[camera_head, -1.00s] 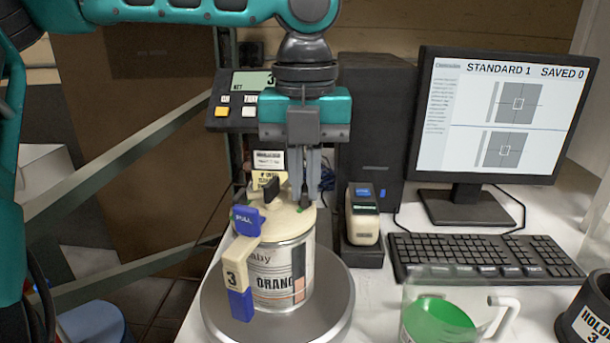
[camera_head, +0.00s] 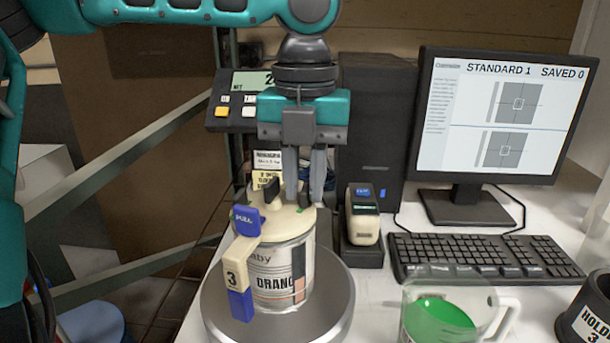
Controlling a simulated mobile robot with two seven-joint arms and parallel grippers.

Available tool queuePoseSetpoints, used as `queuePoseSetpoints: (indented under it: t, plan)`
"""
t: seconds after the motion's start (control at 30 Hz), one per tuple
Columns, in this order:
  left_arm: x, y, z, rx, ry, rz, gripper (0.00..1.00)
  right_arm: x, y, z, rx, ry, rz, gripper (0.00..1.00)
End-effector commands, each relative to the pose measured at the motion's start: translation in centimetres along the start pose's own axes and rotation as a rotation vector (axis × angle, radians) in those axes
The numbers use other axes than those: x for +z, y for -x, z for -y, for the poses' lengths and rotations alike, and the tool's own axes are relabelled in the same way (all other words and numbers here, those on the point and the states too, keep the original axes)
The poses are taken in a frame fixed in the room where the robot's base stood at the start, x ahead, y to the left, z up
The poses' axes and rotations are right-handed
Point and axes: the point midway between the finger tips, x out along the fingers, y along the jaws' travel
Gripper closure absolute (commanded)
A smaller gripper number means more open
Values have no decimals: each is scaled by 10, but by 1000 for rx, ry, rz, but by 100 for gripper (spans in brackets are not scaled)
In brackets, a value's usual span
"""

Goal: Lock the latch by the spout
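A can labelled "ORANG…" (camera_head: 283,262) stands on a round metal scale plate (camera_head: 333,315). Its cream lid (camera_head: 286,222) carries a spout (camera_head: 233,268) at the front left, with a blue "PULL" tab (camera_head: 247,218) and a blue lower end. A black upright latch (camera_head: 271,190) stands at the lid's back left. Another small dark latch part (camera_head: 304,200) is at the lid's right side, partly hidden by the fingers. My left gripper (camera_head: 304,198) points down over the right of the lid, its fingers apart around that part. My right gripper is out of view.
A scale display (camera_head: 240,98) stands behind the can. A small cream device (camera_head: 363,220), keyboard (camera_head: 480,258) and monitor (camera_head: 490,115) are to the right. A clear jug with green contents (camera_head: 440,315) and a black holder (camera_head: 590,312) are at front right.

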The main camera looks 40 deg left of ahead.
Motion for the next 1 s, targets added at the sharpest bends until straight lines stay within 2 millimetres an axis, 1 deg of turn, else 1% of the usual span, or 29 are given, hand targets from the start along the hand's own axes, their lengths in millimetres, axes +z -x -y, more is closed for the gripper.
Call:
queuePoseSetpoints:
  t: [0.03, 0.1, 0.13, 0.37, 0.47, 0.57, 0.8, 0.9, 1.0]
  plan:
    - [0, 0, 0, 0, 0, 0, 73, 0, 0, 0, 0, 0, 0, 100]
    - [0, 0, 0, 0, 0, 0, 66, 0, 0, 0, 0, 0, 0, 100]
    - [0, 0, 0, 0, 0, 0, 65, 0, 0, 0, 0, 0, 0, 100]
    - [0, 1, 0, -1, 1, 1, 65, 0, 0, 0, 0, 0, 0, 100]
    - [0, 7, 0, -2, 1, 2, 65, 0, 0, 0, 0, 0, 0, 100]
    - [1, 22, 0, -2, 1, 5, 65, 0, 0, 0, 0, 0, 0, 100]
    - [1, 75, 1, -3, 2, 5, 65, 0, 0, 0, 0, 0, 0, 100]
    - [0, 96, 1, -2, 2, 4, 65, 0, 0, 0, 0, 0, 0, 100]
    - [0, 111, 1, -2, 2, 2, 65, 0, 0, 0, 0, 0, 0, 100]
